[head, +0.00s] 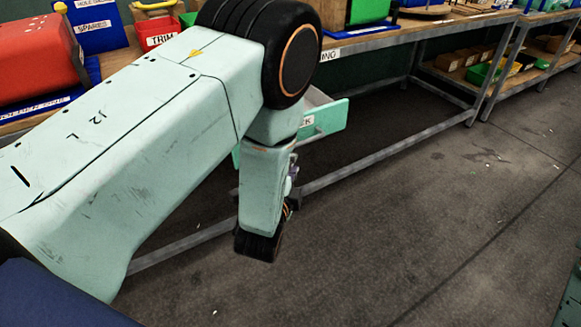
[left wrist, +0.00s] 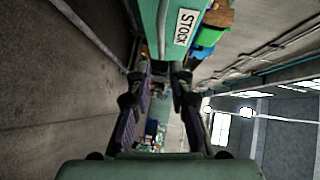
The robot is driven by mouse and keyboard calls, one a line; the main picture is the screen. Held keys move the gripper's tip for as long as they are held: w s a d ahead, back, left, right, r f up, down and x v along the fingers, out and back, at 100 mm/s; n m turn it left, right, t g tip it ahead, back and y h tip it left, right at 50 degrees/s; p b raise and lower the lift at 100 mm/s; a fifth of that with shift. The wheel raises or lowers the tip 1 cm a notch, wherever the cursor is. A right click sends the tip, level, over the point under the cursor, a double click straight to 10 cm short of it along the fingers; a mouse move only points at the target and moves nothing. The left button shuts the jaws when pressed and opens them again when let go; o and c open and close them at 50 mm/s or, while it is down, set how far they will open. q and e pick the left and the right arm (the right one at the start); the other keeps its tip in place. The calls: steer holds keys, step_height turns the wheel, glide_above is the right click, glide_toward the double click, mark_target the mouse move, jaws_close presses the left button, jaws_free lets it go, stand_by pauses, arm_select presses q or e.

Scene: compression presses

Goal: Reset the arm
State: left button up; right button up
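My left arm comes in from the left in the head view and bends down in front of the bench. My left gripper (head: 292,188) is mostly hidden behind its own wrist link there. In the left wrist view, the two dark fingers of the left gripper (left wrist: 160,72) stand apart with a gap between them. A teal drawer (head: 331,118) stands pulled out under the bench, partly behind my arm. Its front, labelled STOCK (left wrist: 184,27), is close beyond the fingertips in the left wrist view. I see nothing gripped. My right gripper is in neither view.
The bench (head: 408,36) carries a red machine (head: 38,58), a red TRIM bin (head: 158,32) and a green-and-blue item (head: 368,12). Its grey lower rail (head: 390,150) runs near the floor. A shelf with cartons (head: 455,58) is at the right. The floor (head: 430,230) is clear.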

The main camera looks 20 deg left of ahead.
arm_select(q)
steer(key=s+a+f+n+g+h, duration=0.1)
steer(key=s+f+n+g, duration=0.8)
steer(key=s+f, duration=0.45)
steer(key=s+a+f+n+g, duration=0.1)
steer(key=s+n+g, duration=0.2)
steer(key=s, duration=0.9)
steer(key=s+f+n+g+h, duration=0.1)
steer(key=s+f+n+g, duration=0.1)
steer(key=s, duration=1)
steer(key=shift+a+f+n+g, duration=0.3)
steer(key=shift+n+g, duration=0.4)
steer(key=shift+g, duration=0.4)
